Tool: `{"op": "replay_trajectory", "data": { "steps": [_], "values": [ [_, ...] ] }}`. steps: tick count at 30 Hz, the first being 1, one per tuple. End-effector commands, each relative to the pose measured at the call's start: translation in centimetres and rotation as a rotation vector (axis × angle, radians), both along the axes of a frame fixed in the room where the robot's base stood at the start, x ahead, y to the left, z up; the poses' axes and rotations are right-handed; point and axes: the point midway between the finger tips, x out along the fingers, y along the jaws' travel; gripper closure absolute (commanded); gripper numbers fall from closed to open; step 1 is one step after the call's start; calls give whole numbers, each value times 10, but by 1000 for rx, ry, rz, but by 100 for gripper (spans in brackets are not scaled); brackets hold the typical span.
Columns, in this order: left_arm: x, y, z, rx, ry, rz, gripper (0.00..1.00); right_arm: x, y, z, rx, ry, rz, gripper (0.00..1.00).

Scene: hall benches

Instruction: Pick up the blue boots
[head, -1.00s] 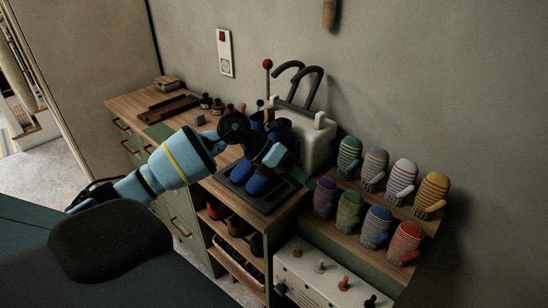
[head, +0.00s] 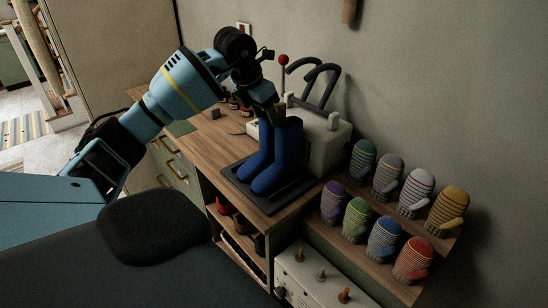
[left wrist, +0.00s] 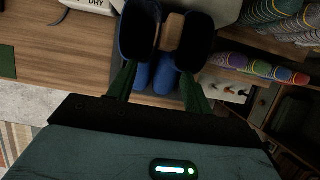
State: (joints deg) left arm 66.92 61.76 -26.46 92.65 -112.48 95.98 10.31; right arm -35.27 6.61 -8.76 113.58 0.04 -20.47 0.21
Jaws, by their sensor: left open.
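The blue boots (head: 283,150) stand upright side by side on a dark tray (head: 239,177) on the wooden bench top. In the left wrist view the boots (left wrist: 141,42) show from above with dark openings, and a brown block (left wrist: 173,31) sits between their tops. My left gripper (head: 270,108) is open, close above the boot tops and pointing down. Its two green fingers (left wrist: 158,82) stand apart in the left wrist view, over the boots' near side. I cannot tell whether they touch the boots. My right gripper is not in view.
A pale machine with dark curved tubes (head: 324,85) and a red-knobbed lever (head: 283,60) stands right behind the boots. Several striped mittens (head: 384,230) stand on stepped shelves to the right. The bench top (head: 215,140) left of the tray has clear room.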

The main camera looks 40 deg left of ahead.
Motion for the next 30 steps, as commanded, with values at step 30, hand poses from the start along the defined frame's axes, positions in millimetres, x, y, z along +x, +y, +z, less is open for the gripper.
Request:
{"op": "replay_trajectory", "data": {
  "steps": [30],
  "values": [
    [28,-4,-48,0,-2,0,68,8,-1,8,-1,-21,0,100]
  ]
}}
